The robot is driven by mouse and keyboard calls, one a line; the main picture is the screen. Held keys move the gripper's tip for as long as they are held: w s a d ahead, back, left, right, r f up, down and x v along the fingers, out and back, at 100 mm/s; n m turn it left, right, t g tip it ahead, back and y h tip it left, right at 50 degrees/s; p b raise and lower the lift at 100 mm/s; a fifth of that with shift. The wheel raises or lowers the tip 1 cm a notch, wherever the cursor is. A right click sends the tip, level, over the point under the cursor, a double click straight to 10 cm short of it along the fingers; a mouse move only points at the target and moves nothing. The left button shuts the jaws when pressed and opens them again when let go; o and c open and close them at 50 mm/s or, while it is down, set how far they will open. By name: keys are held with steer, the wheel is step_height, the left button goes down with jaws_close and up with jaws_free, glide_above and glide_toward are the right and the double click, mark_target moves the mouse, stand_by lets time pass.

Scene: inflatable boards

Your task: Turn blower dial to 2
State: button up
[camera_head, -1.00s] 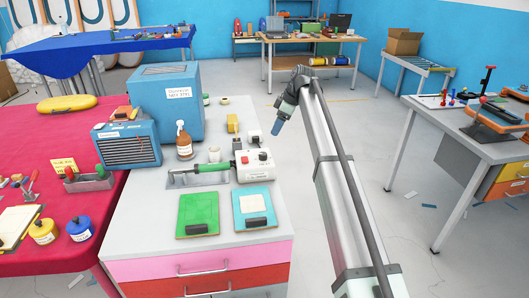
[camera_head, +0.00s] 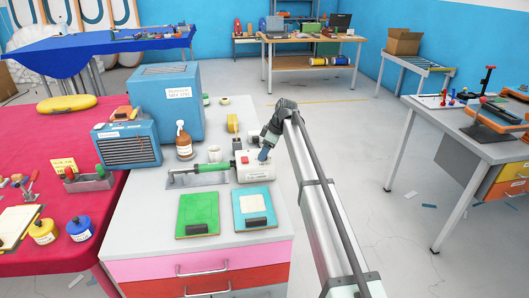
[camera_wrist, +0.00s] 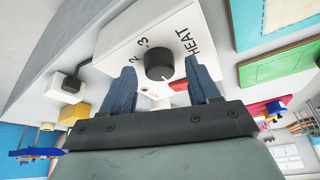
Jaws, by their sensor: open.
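A red switch (camera_wrist: 179,86) sits beside the dial, partly behind a finger. My gripper (camera_head: 264,153) is over the right part of the box and hides the dial in the head view. In the wrist view, its two blue fingers (camera_wrist: 161,78) are open, one on each side of the dial. Contact and the dial's setting cannot be told.
A green board (camera_head: 198,210) and a teal board (camera_head: 254,205) lie in front of the blower.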

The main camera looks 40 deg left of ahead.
steer(key=shift+f, duration=0.2)
steer(key=shift+c, duration=0.3)
steer(key=c, duration=0.9)
steer(key=shift+c, duration=0.2)
